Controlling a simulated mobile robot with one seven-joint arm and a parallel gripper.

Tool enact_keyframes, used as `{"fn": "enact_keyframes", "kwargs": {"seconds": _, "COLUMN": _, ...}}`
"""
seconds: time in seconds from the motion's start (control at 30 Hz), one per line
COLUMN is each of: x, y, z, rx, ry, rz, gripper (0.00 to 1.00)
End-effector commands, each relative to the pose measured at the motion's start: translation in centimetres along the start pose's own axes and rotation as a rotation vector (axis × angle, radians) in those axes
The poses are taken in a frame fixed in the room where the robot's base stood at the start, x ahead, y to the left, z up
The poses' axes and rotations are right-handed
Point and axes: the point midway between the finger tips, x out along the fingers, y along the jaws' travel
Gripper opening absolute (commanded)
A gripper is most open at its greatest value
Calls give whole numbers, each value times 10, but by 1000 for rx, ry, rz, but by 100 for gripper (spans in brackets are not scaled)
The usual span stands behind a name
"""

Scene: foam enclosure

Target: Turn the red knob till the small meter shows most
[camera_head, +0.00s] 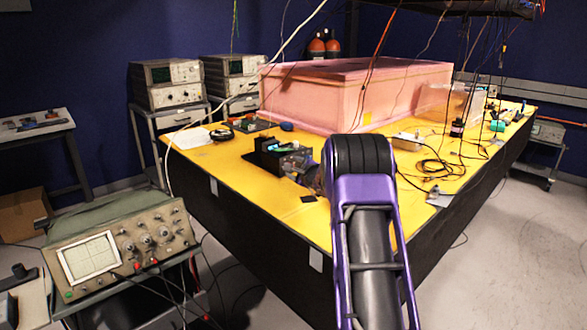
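A small black device (268,152) with a green-cyan lit part stands on the yellow table top (240,185), left of my arm's elbow. I cannot make out a red knob or a small meter on it at this size. My purple and black arm reaches over the table's front corner from the bottom of the picture. My gripper (305,175) is low beside the right side of the black device, largely hidden by my own arm. Whether it touches anything, or is open or shut, does not show.
A large pink foam box (345,92) stands behind on the table. A metal box (407,141), loose black cables (440,166) and small parts lie to the right. An oscilloscope (118,245) stands at front left. The table's left front strip is mostly clear.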

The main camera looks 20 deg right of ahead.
Motion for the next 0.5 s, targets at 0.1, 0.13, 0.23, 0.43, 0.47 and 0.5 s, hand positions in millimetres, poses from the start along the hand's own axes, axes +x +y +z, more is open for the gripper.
{"fn": "enact_keyframes", "kwargs": {"seconds": 0.1, "x": 1, "y": 0, "z": 0, "rx": 0, "ry": 0, "rz": 0, "gripper": 60}}
{"fn": "enact_keyframes", "kwargs": {"seconds": 0.13, "x": 1, "y": 0, "z": 0, "rx": 0, "ry": 0, "rz": 0, "gripper": 60}}
{"fn": "enact_keyframes", "kwargs": {"seconds": 0.23, "x": 1, "y": 0, "z": 0, "rx": 0, "ry": 0, "rz": 0, "gripper": 60}}
{"fn": "enact_keyframes", "kwargs": {"seconds": 0.43, "x": 1, "y": 0, "z": 0, "rx": -1, "ry": 0, "rz": 0, "gripper": 31}}
{"fn": "enact_keyframes", "kwargs": {"seconds": 0.47, "x": 1, "y": 0, "z": 0, "rx": -1, "ry": 0, "rz": 0, "gripper": 25}}
{"fn": "enact_keyframes", "kwargs": {"seconds": 0.5, "x": 1, "y": 0, "z": 0, "rx": -1, "ry": 0, "rz": 0, "gripper": 18}}
